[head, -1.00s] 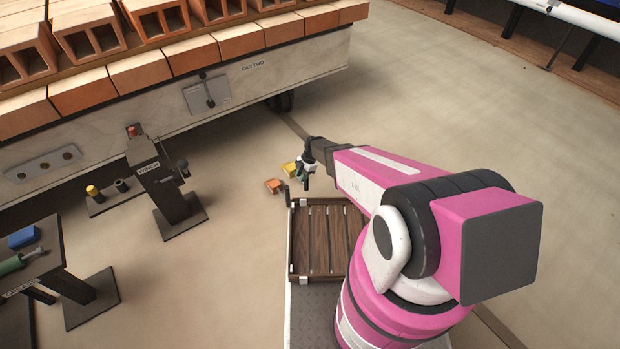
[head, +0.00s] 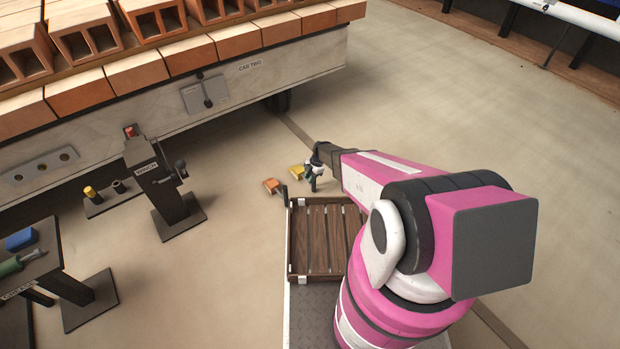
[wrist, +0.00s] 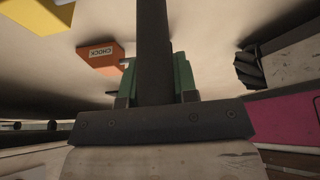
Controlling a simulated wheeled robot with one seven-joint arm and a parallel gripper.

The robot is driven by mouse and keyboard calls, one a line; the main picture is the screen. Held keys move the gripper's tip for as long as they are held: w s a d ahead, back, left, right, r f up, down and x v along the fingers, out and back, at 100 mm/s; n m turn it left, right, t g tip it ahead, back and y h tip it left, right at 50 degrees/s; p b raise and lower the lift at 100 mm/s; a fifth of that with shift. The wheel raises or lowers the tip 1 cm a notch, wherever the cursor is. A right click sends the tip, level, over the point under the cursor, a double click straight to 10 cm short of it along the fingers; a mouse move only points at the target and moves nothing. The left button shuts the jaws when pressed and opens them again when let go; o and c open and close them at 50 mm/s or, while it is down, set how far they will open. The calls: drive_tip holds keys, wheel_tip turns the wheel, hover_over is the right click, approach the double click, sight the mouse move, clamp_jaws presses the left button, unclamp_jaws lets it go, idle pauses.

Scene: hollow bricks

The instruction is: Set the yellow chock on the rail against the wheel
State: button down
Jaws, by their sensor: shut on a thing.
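The yellow chock (head: 297,171) is low by the floor, just left of my gripper (head: 314,177) in the head view. A yellow block, likely the same chock, is cut off at the upper left of the wrist view (wrist: 35,14). My gripper's green fingers (wrist: 154,82) are shut on a dark bar (wrist: 153,45), whose far end runs out of frame. I cannot tell whether the bar joins or touches the chock. The dark wheel (head: 279,101) is under the car's right end. The rail (head: 298,130), a dark strip in the floor, runs beside it.
An orange chock (head: 272,186) lies left of the yellow one. A slatted wooden tray (head: 292,245) is just in front. The brick-laden car (head: 140,110) fills the upper left, with the winch stand (head: 170,195) before it. The floor to the right is open.

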drive_tip(key=shift+f, duration=0.1)
drive_tip(key=c, duration=0.9)
unclamp_jaws()
drive_tip(key=v, duration=1.2)
drive_tip(key=s+d+r+m+h, duration=0.1)
drive_tip(key=s+d+r+m, duration=0.3)
drive_tip(key=s+r+m, duration=0.3)
drive_tip(key=s+d+r+m+t+h, duration=0.1)
drive_tip(key=s+d+r+m, duration=0.3)
drive_tip(key=r, duration=1)
drive_tip(key=s+d+r+m+t+h, duration=0.1)
drive_tip(key=s+d+r+m, duration=0.3)
drive_tip(key=s+r+m, duration=0.6)
drive_tip(key=r+m+h, duration=0.1)
drive_tip(key=m, duration=0.2)
drive_tip(key=shift+s+d+m, duration=0.15)
drive_tip(key=shift+s+m, duration=0.15)
drive_tip(key=shift+m, duration=0.1)
